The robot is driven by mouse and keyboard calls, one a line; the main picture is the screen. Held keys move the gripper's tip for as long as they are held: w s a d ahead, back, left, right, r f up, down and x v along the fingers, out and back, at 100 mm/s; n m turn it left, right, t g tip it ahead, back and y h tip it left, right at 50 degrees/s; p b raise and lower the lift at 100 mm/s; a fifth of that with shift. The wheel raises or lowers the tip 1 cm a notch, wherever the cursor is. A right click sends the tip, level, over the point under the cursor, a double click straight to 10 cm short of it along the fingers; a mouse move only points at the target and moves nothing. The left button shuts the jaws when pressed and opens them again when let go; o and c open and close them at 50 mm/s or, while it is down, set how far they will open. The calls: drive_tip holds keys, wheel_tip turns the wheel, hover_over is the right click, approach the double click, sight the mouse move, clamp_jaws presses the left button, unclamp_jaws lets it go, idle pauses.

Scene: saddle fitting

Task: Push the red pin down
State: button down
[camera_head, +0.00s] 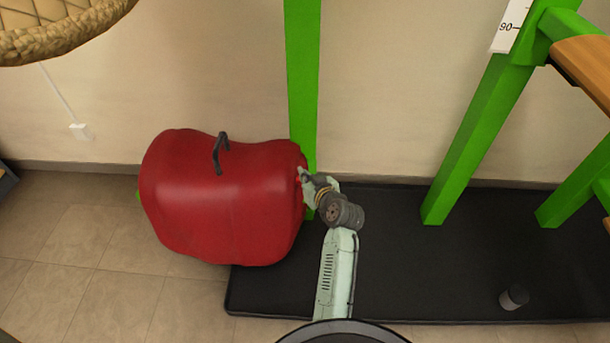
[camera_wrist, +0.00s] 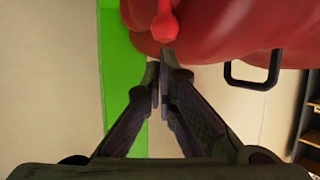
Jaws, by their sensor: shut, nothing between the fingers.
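The red pin (camera_wrist: 165,22) shows in the wrist view as a small round-headed knob at the top, against the red padded body (camera_wrist: 220,25). My gripper (camera_wrist: 160,70) is shut and empty, with its fingertips just below the pin's head in that picture. I cannot tell whether they touch it. In the head view the red padded body (camera_head: 215,200) is mounted by the green post (camera_head: 302,80), and my gripper (camera_head: 303,178) is at its right end. The pin is too small to make out clearly there.
A black handle (camera_head: 219,153) stands on top of the red body. A black mat (camera_head: 400,270) lies below, with a small dark cylinder (camera_head: 514,297) on it. Green frame legs (camera_head: 475,150) stand at right. A wall is behind.

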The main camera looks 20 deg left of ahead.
sight(300, 186)
drive_tip(key=shift+a+f, duration=0.1)
drive_tip(key=shift+f, duration=0.15)
wheel_tip(300, 186, down, 3)
drive_tip(key=b, duration=0.3)
drive_tip(key=shift+f, duration=0.15)
drive_tip(key=shift+r, duration=0.2)
